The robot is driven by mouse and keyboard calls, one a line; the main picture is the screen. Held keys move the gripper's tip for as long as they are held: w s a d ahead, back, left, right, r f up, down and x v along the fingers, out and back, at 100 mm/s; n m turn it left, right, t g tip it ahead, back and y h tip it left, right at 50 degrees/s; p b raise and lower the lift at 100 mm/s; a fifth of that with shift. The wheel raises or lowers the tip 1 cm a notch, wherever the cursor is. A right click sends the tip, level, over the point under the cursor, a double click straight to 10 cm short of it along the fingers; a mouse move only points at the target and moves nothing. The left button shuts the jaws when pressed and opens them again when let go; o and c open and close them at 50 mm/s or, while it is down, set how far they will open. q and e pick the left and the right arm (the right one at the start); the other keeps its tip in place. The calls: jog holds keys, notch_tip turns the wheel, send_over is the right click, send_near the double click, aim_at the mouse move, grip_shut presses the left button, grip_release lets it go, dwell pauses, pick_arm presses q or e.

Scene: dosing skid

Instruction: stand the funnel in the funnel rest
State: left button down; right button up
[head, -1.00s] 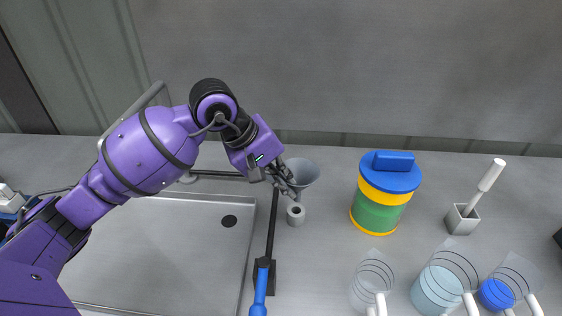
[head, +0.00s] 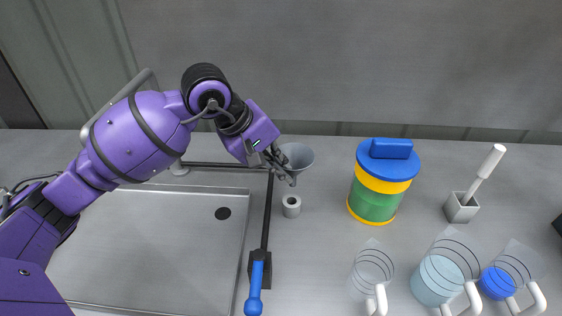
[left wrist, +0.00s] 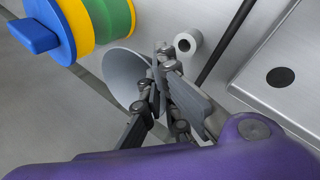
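The grey funnel (head: 299,153) is in my left gripper (head: 284,170), its wide mouth tilted towards the upper right in the head view. In the left wrist view the funnel's cone (left wrist: 120,76) shows beside the fingers of my left gripper (left wrist: 163,72), which are shut on its narrow part; the spout is mostly hidden by them. The funnel rest seems to be the short grey ring (head: 291,206) with a dark hole, standing empty on the bench just below the gripper in the head view. It also shows in the left wrist view (left wrist: 187,42), apart from the funnel. My right gripper is not in view.
A blue-lidded yellow and green canister (head: 381,187) stands right of the ring. Further right are a white-handled tool in a square holder (head: 461,209) and clear jugs (head: 437,282) in front. A blue-handled lever (head: 256,280) and a steel basin (head: 160,240) lie left.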

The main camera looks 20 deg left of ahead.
pick_arm(q)
notch_tip(320, 180, down, 4)
jog(key=b, duration=0.3)
jog(key=shift+f, duration=0.25)
dwell(0.4)
dwell(0.3)
dwell(0.5)
jog(key=shift+b, duration=0.3)
